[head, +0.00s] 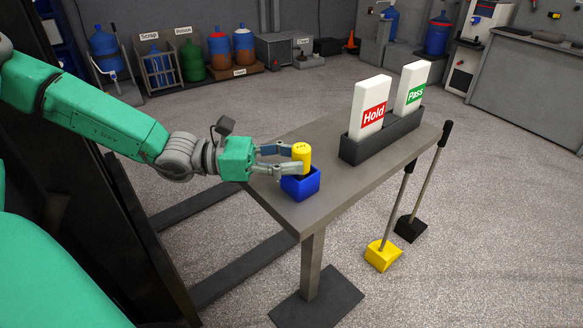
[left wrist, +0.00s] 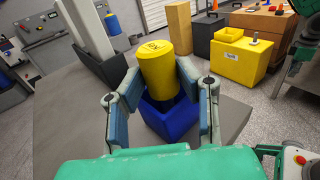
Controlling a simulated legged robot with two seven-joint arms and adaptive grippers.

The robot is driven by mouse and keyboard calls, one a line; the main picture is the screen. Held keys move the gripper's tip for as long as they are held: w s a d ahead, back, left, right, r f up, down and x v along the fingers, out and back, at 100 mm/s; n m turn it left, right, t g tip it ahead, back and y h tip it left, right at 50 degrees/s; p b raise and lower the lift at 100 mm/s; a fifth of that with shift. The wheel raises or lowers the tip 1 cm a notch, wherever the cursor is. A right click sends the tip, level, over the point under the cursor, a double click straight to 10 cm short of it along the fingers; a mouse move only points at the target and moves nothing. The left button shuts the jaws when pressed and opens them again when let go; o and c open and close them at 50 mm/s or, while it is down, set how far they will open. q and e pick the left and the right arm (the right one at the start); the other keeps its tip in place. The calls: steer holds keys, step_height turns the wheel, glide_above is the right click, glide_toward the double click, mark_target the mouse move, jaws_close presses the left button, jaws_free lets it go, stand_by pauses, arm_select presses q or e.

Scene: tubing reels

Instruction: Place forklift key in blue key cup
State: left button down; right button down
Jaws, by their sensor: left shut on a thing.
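The forklift key, a yellow cylinder with dark marks on its top (head: 302,154), is upright between the fingers of my left gripper (head: 296,162). It also shows in the left wrist view (left wrist: 160,68). The gripper is shut on it. The blue key cup (head: 302,188), a square open box, stands at the near end of the grey table, right under the key; it shows below the key in the left wrist view (left wrist: 170,122). The key's lower end is at the cup's opening; I cannot tell how far inside it is. My right gripper is not in view.
The grey table (head: 330,185) also bears a dark rack (head: 380,142) with white Hold (head: 369,100) and Pass (head: 411,85) signs. A yellow dustpan (head: 382,256) and a black one (head: 411,229) stand beside it. The tabletop between cup and rack is clear.

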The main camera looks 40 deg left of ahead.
arm_select(q)
steer(key=shift+f, duration=0.35)
steer(key=shift+a+f, duration=0.1)
steer(key=c, duration=1.2)
jaws_free()
steer(key=shift+o, duration=0.2)
steer(key=shift+r, duration=0.2)
